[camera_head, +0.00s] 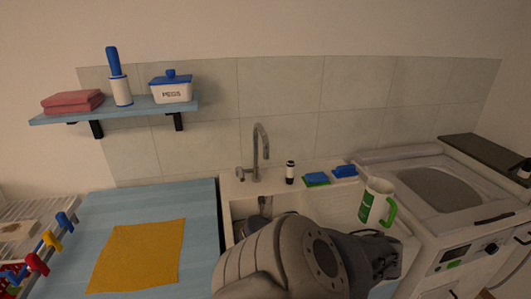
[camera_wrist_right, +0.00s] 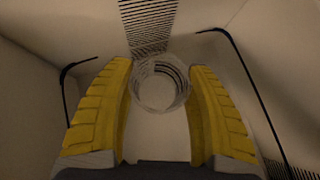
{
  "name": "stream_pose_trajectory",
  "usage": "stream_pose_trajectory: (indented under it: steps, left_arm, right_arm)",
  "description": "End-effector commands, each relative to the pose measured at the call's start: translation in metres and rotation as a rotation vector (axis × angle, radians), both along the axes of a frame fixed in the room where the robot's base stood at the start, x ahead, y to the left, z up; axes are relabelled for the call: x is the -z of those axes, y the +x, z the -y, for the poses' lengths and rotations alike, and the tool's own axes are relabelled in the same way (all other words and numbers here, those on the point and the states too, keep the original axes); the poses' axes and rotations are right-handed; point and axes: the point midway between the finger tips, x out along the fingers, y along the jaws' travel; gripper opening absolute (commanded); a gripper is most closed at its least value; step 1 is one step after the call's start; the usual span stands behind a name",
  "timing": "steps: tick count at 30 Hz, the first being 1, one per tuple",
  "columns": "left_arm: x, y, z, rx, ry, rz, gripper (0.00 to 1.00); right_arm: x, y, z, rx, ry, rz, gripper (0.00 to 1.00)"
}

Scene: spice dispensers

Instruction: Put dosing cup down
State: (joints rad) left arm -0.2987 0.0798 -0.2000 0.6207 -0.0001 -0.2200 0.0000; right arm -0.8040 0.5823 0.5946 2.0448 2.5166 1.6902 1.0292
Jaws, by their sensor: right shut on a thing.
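In the right wrist view, a clear round cup (camera_wrist_right: 160,85), which looks like the dosing cup, sits between the two yellow fingers of my right gripper (camera_wrist_right: 160,66). The fingers are shut on it, one on each side. In the head view, my right arm reaches over the sink area, and the dark gripper body (camera_head: 378,250) shows at its right end. Its fingertips and the cup are hidden there. A white and green container with a green handle (camera_head: 376,203) stands behind this gripper. My left gripper is not in view.
The sink (camera_head: 232,211) lies partly behind my arm, with a tap (camera_head: 261,147). Blue and green sponges (camera_head: 317,178) and a small black-and-white bottle (camera_head: 290,172) stand behind it. A washing machine (camera_head: 455,272) is at right. The blue counter (camera_head: 198,235) carries a yellow cloth (camera_head: 140,255).

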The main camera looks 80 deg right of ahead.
Motion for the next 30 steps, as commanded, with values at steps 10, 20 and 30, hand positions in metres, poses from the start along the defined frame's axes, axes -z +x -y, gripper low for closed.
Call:
stream_pose_trajectory:
  steps: [10,20,30]
  left_arm:
    - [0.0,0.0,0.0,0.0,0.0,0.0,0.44]
    - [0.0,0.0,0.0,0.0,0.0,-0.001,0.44]
    - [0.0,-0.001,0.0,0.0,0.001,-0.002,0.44]
  right_arm:
    - [0.031,0.001,0.0,-0.001,-0.001,-0.001,0.18]
    - [0.041,0.001,0.0,0.0,-0.001,0.001,0.18]
    - [0.043,0.001,0.0,0.0,0.0,0.001,0.66]
